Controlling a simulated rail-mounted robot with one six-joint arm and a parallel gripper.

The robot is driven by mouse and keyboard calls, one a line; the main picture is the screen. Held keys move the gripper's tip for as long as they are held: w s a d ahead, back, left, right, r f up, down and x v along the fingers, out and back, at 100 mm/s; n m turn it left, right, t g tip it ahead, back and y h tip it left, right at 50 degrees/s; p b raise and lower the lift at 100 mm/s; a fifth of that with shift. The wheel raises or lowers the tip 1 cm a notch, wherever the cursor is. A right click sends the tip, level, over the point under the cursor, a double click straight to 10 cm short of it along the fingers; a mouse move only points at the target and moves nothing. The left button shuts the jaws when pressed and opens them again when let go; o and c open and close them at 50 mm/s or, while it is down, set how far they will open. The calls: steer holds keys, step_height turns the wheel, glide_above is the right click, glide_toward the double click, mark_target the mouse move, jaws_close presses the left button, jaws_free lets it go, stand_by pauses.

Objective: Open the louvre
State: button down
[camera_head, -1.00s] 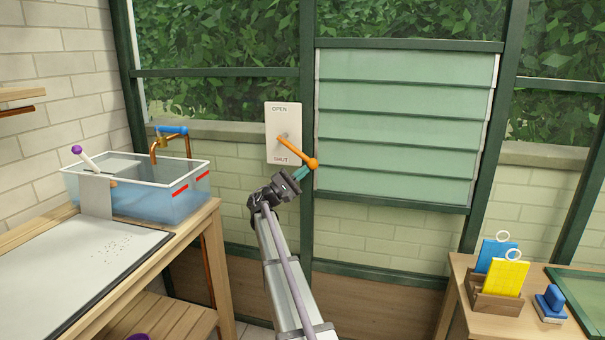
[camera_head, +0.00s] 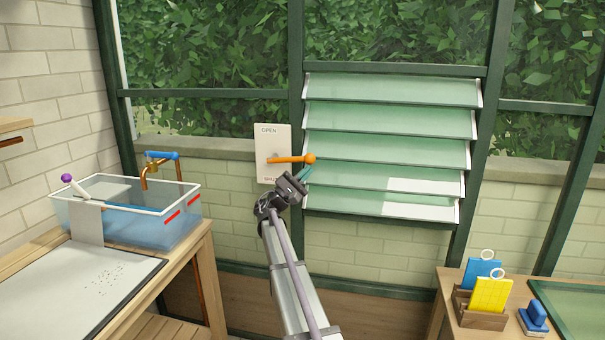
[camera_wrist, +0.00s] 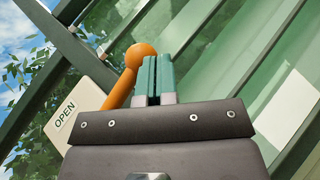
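The louvre (camera_head: 385,150) is a set of pale green glass slats in a dark green frame. The slats are tilted partway, with gaps between them. Left of it is a white plate (camera_head: 265,143) marked OPEN at the top, its lower word partly covered. An orange lever (camera_head: 288,159) with a ball end points right, about level, from the plate. My gripper (camera_head: 305,175) is just below the ball end. In the wrist view its teal fingers (camera_wrist: 154,76) are together, beside the orange ball (camera_wrist: 141,55), with nothing seen between them. I cannot tell whether they touch it.
A water tank (camera_head: 130,215) with a blue-handled tap (camera_head: 162,155) stands on the left bench. On the right bench are a wooden holder (camera_head: 480,317) with blue and yellow cards and a blue block (camera_head: 534,318). Space before the louvre is clear.

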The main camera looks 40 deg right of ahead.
mark_target(307, 159)
step_height(307, 159, up, 4)
steer(key=p, duration=0.3)
steer(key=shift+d+r, duration=0.1)
steer(key=shift+r, duration=0.05)
steer(key=shift+w+a+r+p, duration=0.1)
steer(key=shift+a+r+p, duration=0.05)
steer(key=shift+r+p, duration=0.5)
steer(key=shift+w+a+r+p, duration=0.1)
steer(key=shift+r+p, duration=0.35)
steer(key=shift+p, duration=0.25)
steer(key=s+a+f+b, duration=0.1)
steer(key=s+f+b, duration=0.4)
steer(key=f+b, duration=0.3)
steer(key=shift+a+f, duration=0.2)
steer(key=shift+a, duration=0.2)
